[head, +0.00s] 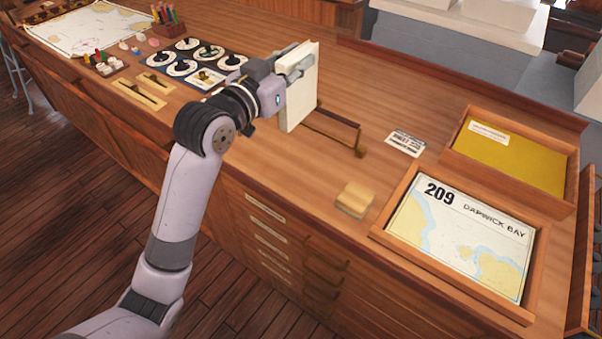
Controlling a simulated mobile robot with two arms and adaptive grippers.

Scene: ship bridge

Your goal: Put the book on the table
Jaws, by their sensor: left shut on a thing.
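My left gripper (296,68) is shut on a pale cream book (301,95). The book is upright, with its long side vertical, over the wooden table (400,105). Its lower edge is close to the tabletop, beside a low dark rack (335,128); I cannot tell whether it touches either one. My gripper's fingers and wrist cover part of the book. My right gripper is not in view.
A framed Dapwick Bay chart (480,240), a yellow-lined tray (515,155), a small wooden block (355,199) and a printed card (405,142) are on the right. Dials (208,53) and a large chart (85,25) are on the left. Bare tabletop shows right of the book.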

